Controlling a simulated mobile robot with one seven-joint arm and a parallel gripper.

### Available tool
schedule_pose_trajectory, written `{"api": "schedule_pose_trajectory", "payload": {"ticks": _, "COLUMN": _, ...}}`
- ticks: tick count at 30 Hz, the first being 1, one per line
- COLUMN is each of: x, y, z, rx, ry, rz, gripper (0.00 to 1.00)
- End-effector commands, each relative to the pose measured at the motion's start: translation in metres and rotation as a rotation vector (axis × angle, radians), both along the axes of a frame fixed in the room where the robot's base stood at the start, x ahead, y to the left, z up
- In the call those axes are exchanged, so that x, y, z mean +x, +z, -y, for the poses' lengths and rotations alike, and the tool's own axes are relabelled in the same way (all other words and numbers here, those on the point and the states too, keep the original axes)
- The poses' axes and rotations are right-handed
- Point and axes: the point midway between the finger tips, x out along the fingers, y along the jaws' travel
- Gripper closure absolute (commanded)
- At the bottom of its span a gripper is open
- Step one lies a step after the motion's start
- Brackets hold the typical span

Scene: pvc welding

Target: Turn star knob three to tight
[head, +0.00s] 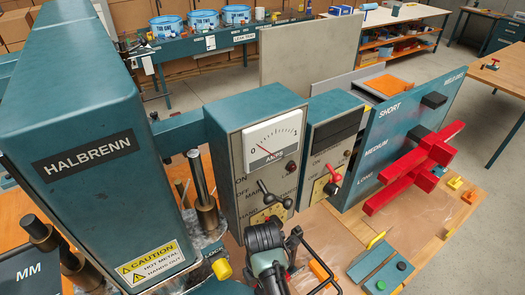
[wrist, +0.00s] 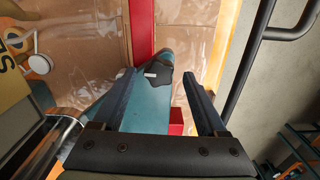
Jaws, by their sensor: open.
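A dark, lobed knob (wrist: 162,73) with a white mark at its left sits on a teal part (wrist: 150,108) in the wrist view. I cannot read a number on it, so I cannot tell if it is star knob three. My gripper (wrist: 157,76) is open, with one dark finger on each side of the knob and teal part. The knob appears between the fingertips; I cannot tell whether either finger touches it. In the head view I cannot make out this knob or my fingers clearly.
A red bar (wrist: 142,30) runs beyond the knob over a brown, clear-covered surface (wrist: 92,60). A dark tube rail (wrist: 250,60) is at the right. In the head view are the HALBRENN machine (head: 95,200), a meter box (head: 240,120) and red bars (head: 415,165) on a teal panel.

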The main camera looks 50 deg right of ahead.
Motion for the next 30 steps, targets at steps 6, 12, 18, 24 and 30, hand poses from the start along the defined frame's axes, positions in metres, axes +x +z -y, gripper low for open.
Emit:
{"api": "schedule_pose_trajectory", "payload": {"ticks": 6, "x": -0.0003, "y": -0.0100, "z": -0.0001, "rx": 0.000, "ry": -0.001, "rz": 0.000, "gripper": 0.25}}
{"api": "schedule_pose_trajectory", "payload": {"ticks": 12, "x": -0.0002, "y": -0.0101, "z": -0.0002, "rx": 0.000, "ry": -0.001, "rz": 0.001, "gripper": 0.25}}
{"api": "schedule_pose_trajectory", "payload": {"ticks": 18, "x": -0.0001, "y": -0.0098, "z": -0.0001, "rx": 0.000, "ry": -0.001, "rz": 0.001, "gripper": 0.59}}
{"api": "schedule_pose_trajectory", "payload": {"ticks": 24, "x": -0.0002, "y": -0.0097, "z": -0.0002, "rx": 0.000, "ry": -0.001, "rz": 0.000, "gripper": 0.95}}
{"api": "schedule_pose_trajectory", "payload": {"ticks": 30, "x": -0.0003, "y": -0.0095, "z": -0.0002, "rx": 0.000, "ry": -0.003, "rz": 0.000, "gripper": 1.00}}
